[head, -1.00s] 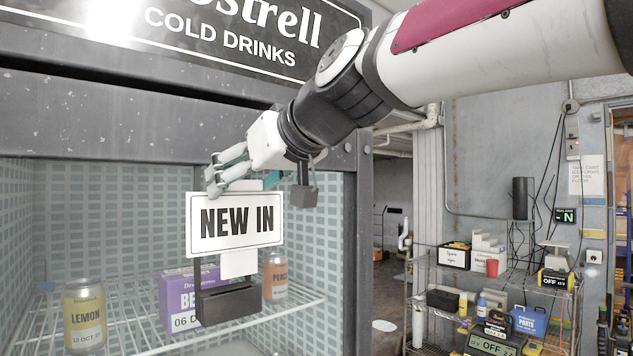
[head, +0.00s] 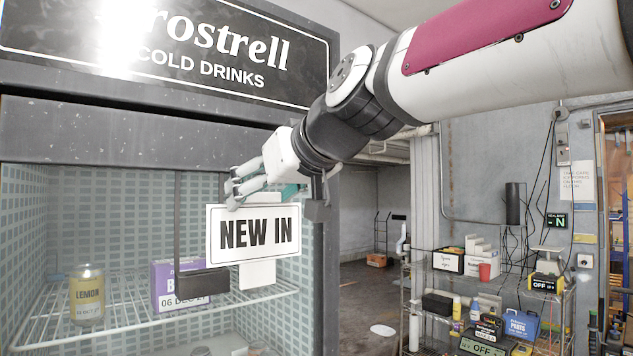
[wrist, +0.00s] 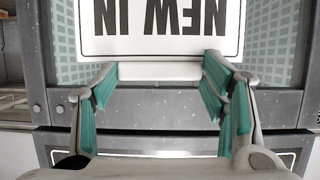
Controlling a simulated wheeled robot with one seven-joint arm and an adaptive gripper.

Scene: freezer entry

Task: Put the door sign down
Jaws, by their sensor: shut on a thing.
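The door sign (head: 253,234) is a white board with a black border reading "NEW IN", with a plain white piece below it. My gripper (head: 247,190) is shut on it at its top edge and holds it up, roughly upright, in front of the cold drinks cabinet. In the wrist view the sign (wrist: 160,25) appears upside down, with its near edge between the teal-padded fingers (wrist: 160,85). The exact contact is hard to see. A dark box-shaped holder (head: 203,284) with a thin upright bar is left of the sign's lower part.
Inside the cabinet, a yellow lemon can (head: 87,298) and a purple box (head: 164,284) stand on a wire shelf (head: 130,322). The cabinet's grey right post (head: 325,270) is close beside the sign. A loaded rack (head: 470,285) stands at right, with open floor behind.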

